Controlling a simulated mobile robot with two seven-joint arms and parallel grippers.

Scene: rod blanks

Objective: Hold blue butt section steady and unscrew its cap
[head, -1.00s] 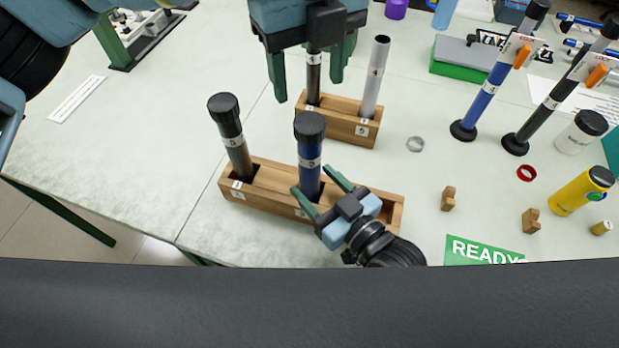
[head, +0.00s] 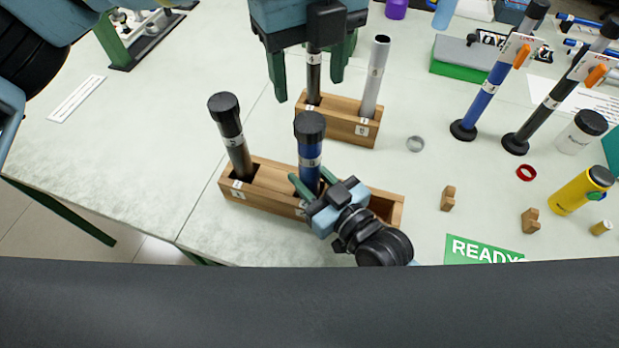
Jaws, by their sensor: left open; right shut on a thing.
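The blue butt section (head: 309,171) stands upright in the front wooden rack (head: 270,205). Its black cap (head: 309,125) sits on its top end. My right gripper (head: 312,186) is shut around the lower part of the blue section, just above the rack; its fingers partly hide the section. My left gripper (head: 310,75) is open above the back rack, higher in the picture than the cap. Its fingers hang down on either side of a dark rod, apart from the blue section; the gripper body hides that rod's top.
A dark capped section (head: 234,140) stands left in the same rack. The back rack (head: 345,130) holds a grey tube (head: 376,75). Two rods on round feet (head: 515,143) stand right. Small wooden blocks (head: 448,198) and a red ring (head: 526,172) lie right.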

